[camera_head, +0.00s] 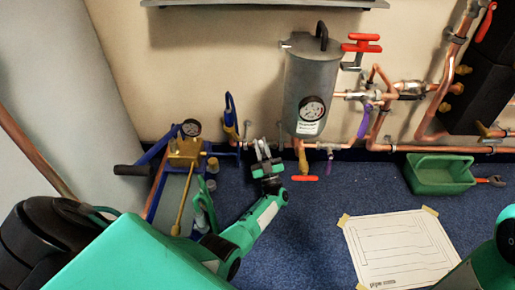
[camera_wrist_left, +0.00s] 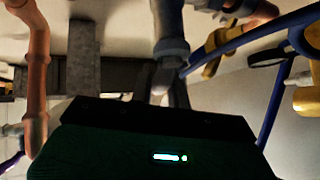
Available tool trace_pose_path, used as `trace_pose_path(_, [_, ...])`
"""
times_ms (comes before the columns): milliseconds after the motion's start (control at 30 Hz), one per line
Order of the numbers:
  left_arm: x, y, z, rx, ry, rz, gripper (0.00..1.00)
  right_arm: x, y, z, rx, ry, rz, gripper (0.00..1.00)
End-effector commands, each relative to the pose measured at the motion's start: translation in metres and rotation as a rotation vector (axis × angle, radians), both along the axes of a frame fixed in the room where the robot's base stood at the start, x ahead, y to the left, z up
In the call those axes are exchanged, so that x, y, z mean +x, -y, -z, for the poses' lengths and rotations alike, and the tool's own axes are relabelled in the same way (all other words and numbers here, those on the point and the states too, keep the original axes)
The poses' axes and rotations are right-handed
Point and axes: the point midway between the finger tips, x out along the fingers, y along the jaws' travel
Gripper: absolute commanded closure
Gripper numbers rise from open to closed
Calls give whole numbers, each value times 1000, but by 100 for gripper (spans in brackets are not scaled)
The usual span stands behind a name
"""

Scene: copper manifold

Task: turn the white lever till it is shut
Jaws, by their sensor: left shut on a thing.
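My left gripper (camera_head: 264,152) reaches in low at the wall, left of the grey tank. It is shut on a small pale piece among the pipe fittings, which looks like the white lever (camera_wrist_left: 161,79). In the left wrist view the lever hangs below a grey valve fitting (camera_wrist_left: 171,46), close in front of the dark gripper body. In the head view the fingers largely hide the lever, so its exact angle is hard to tell. My right gripper is not in view.
The grey tank (camera_head: 311,80) with a gauge hangs just right of the gripper. A blue frame with a brass pump (camera_head: 185,152) stands left. Copper pipes run along the wall. A green tray (camera_head: 438,187) and a taped paper sheet (camera_head: 385,225) lie on the blue floor at right.

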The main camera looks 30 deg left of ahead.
Motion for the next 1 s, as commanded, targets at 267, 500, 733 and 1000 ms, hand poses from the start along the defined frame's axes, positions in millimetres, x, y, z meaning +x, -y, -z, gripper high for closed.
trace_pose_path(267, [5, 9, 1, 140, -90, 2, 100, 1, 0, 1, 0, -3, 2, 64])
trace_pose_path(500, [7, 14, 1, 201, -127, 3, 100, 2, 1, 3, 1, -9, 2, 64])
trace_pose_path(733, [8, 15, 1, 218, -138, 3, 100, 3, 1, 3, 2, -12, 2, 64])
trace_pose_path(1000, [8, 16, 1, 219, -138, 5, 100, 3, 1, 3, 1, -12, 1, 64])
